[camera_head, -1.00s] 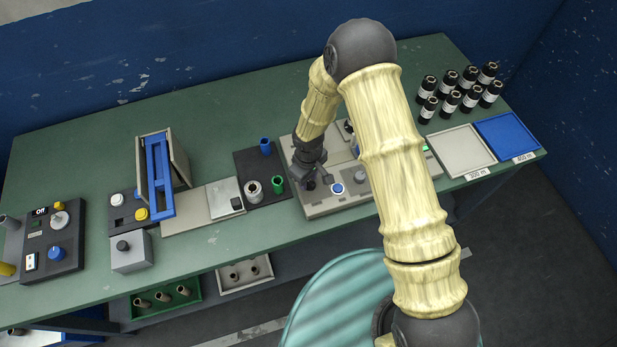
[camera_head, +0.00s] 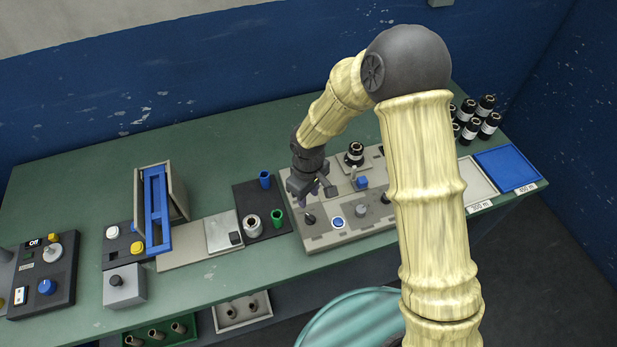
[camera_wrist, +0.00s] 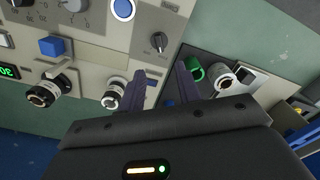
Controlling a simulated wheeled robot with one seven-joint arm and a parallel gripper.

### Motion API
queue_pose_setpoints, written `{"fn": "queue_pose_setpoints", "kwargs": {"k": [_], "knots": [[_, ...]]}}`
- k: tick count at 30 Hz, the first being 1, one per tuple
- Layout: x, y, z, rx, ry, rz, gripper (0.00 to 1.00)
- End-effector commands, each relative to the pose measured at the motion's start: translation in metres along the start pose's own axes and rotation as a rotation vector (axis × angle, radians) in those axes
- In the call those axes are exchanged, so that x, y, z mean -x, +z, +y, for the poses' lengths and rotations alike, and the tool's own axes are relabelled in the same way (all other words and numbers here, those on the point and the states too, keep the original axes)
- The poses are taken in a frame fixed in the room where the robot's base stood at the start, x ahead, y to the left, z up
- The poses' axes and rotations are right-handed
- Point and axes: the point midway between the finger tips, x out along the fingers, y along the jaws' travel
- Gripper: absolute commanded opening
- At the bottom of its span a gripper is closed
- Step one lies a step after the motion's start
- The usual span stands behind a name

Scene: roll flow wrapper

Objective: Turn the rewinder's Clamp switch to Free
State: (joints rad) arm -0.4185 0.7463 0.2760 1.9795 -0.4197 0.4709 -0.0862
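The rewinder is a grey panel (camera_head: 330,240) on the green bench, with a small black switch knob (camera_head: 309,219) at its front left. This knob also shows in the wrist view (camera_wrist: 158,42), beside the round blue button (camera_wrist: 123,9). Small lettering surrounds it, too blurred to read, so I cannot tell its setting. My gripper (camera_head: 314,197) hangs above the panel, behind the knob and apart from it. In the wrist view my gripper (camera_wrist: 161,70) has its two dark fingers spread with nothing between them. The knob lies beyond the fingertips.
On the panel are a grey knob (camera_head: 361,210), a blue block (camera_head: 361,183) and a black roll (camera_head: 354,153). Left of it, a dark mat holds a green cup (camera_head: 277,218), a blue cup (camera_head: 265,179) and a metallic ring (camera_head: 251,224). My arm hides the panel's right side.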

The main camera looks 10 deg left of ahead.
Motion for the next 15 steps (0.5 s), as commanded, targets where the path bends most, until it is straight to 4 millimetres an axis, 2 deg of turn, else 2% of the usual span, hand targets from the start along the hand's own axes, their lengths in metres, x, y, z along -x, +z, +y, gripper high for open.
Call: {"fn": "queue_pose_setpoints", "kwargs": {"k": [9, 15], "knots": [[0.060, -0.001, 0.001, -0.001, 0.003, 0.004, 0.34], [0.077, 0.000, 0.000, 0.001, 0.001, 0.001, 0.34]]}}
